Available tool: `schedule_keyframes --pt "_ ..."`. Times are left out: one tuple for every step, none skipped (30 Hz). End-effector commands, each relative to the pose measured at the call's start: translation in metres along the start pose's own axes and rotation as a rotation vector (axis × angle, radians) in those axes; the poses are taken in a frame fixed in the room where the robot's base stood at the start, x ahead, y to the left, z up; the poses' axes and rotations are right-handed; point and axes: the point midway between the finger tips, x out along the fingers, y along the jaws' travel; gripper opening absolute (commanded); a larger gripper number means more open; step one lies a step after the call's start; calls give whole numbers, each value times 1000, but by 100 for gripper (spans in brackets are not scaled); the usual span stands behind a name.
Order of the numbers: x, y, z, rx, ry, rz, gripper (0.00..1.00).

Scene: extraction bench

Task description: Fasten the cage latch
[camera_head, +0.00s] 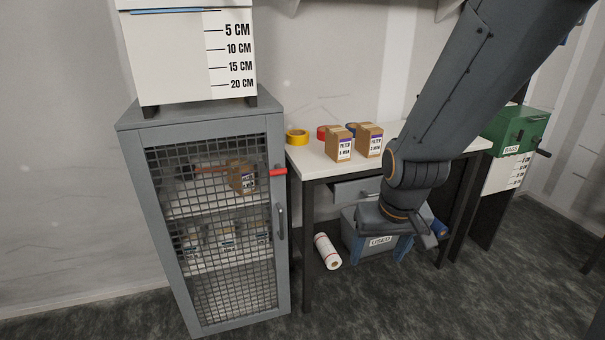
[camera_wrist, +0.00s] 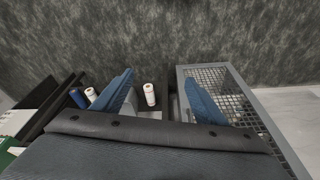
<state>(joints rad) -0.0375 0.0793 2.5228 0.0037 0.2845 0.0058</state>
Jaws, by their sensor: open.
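The grey cage (camera_head: 137,150) stands at the left in the head view, with a mesh door that looks shut. A red latch handle (camera_head: 278,171) lies about level at the upper right edge of the door; whether it is engaged cannot be told. A grey vertical pull handle (camera_head: 281,222) is below it. My gripper (camera_wrist: 158,75) is open and empty, its two blue fingers spread apart and pointing down. It is to the right of the cage, apart from the latch. The cage mesh (camera_wrist: 228,88) shows beside a finger in the wrist view, where the latch does not show.
A white bench (camera_head: 310,160) beside the cage holds cartons (camera_head: 340,145) and tape rolls (camera_head: 297,137). Below are a bin labelled USED (camera_head: 352,236) and a white roll (camera_head: 327,251). A measuring box (camera_head: 170,60) stands on the cage. Floor in front is clear.

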Motion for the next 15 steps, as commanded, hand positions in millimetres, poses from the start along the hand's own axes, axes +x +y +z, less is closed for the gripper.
schedule_keyframes --pt "23 -8 -25 -18 64 -6 66" --pt "34 -14 -43 -28 113 -10 66" --pt "48 -22 -68 -42 184 -17 66" --pt "58 -29 -88 -53 241 -23 66" --pt "68 -36 -107 -62 299 -30 66" --pt "79 -46 -133 -75 378 -37 66" --pt "87 -54 -151 -84 436 -44 66" --pt "94 -63 -169 -94 495 -52 66" --pt "103 -74 -192 -105 573 -63 66" --pt "108 -84 -207 -114 632 -73 66" --pt "113 -93 -223 -121 691 -83 66" --pt "119 -106 -241 -131 767 -97 66" --pt "122 -115 -254 -137 824 -107 66" --pt "124 -124 -265 -143 878 -118 66" --pt "127 -136 -278 -150 946 -132 66"
